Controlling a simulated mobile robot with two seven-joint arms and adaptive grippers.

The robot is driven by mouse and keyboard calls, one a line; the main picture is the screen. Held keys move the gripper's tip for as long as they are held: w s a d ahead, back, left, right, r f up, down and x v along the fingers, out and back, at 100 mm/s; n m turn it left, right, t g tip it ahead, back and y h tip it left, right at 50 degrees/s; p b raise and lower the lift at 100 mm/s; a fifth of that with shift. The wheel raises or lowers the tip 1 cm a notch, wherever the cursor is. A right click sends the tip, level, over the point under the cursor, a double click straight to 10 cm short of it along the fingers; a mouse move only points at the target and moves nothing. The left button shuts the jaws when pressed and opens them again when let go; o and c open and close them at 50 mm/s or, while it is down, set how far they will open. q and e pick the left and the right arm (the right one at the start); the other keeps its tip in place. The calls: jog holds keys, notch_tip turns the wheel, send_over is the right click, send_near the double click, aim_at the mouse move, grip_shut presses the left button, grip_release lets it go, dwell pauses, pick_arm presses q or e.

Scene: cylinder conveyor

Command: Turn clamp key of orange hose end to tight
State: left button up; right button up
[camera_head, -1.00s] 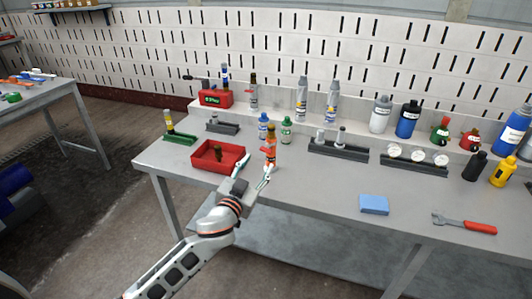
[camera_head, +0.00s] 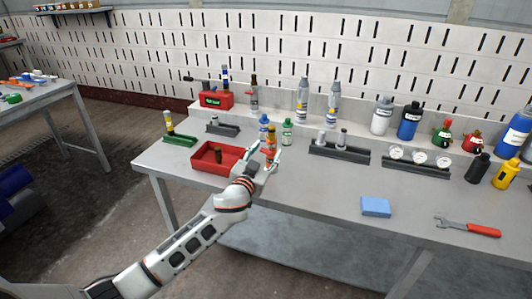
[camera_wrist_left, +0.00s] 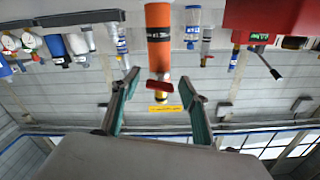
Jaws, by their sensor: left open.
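The orange hose end (camera_head: 270,143) stands upright on the bench, next to the red tray. In the left wrist view, which looks upside down, the orange hose end (camera_wrist_left: 159,30) shows with a dark printed band. A red clamp key (camera_wrist_left: 160,86) sits at its end, on a yellowish fitting, lying crosswise. My left gripper (camera_head: 265,166) is at the hose end in the head view. In the wrist view the left gripper (camera_wrist_left: 159,80) is open, with one finger on each side of the key and gaps between. My right gripper is not in view.
The red tray (camera_head: 198,168) holding a small brown bottle is left of my gripper. A blue bottle (camera_head: 263,122) and a green bottle (camera_head: 287,128) stand close behind the hose end. A black rack (camera_head: 338,153) is to the right. A blue block (camera_head: 375,206) and a wrench (camera_head: 468,226) lie farther right.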

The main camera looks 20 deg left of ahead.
pick_arm(q)
jog(key=c, duration=1.1)
